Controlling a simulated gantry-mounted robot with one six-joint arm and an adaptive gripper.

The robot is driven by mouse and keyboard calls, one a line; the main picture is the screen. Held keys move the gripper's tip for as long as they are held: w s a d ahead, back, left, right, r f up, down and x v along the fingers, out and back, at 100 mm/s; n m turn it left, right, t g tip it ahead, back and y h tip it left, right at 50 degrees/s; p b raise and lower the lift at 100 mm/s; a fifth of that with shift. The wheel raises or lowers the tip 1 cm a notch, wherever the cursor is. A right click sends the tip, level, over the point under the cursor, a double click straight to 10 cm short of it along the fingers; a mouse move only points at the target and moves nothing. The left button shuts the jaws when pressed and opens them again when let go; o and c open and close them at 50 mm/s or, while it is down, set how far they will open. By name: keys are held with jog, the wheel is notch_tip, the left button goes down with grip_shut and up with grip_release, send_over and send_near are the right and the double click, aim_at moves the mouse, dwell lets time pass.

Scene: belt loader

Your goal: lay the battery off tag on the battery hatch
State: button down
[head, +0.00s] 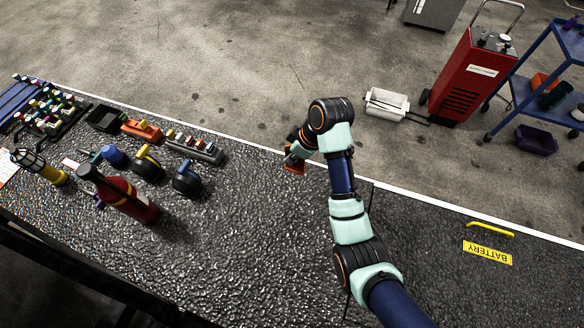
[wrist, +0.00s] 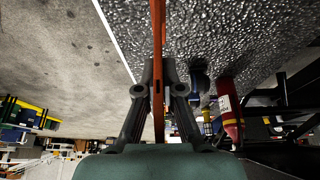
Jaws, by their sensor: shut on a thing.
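My gripper (head: 293,158) is shut on a thin orange-red plate, which I take for the battery off tag (head: 295,167). In the wrist view the tag (wrist: 158,45) stands edge-on between the two fingers (wrist: 158,92), so any writing on it is hidden. The gripper and tag are above the dark textured deck, near its far white edge. The battery hatch (head: 430,222) is the dark panel at the right of the head view, with a yellow handle (head: 490,229) and a yellow BATTERY label (head: 487,251). The gripper is to the left of the hatch, apart from it.
A red extinguisher (head: 128,196), dark round-bodied items (head: 187,181), a grey rack (head: 195,149) and an orange item (head: 142,130) crowd the deck's left. Its middle is clear. A red machine (head: 468,75) and a blue cart (head: 545,100) stand on the floor beyond.

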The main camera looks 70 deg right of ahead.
notch_tip(320, 180, up, 5)
jog(key=shift+r+p, duration=0.1)
jog(key=shift+p, duration=0.65)
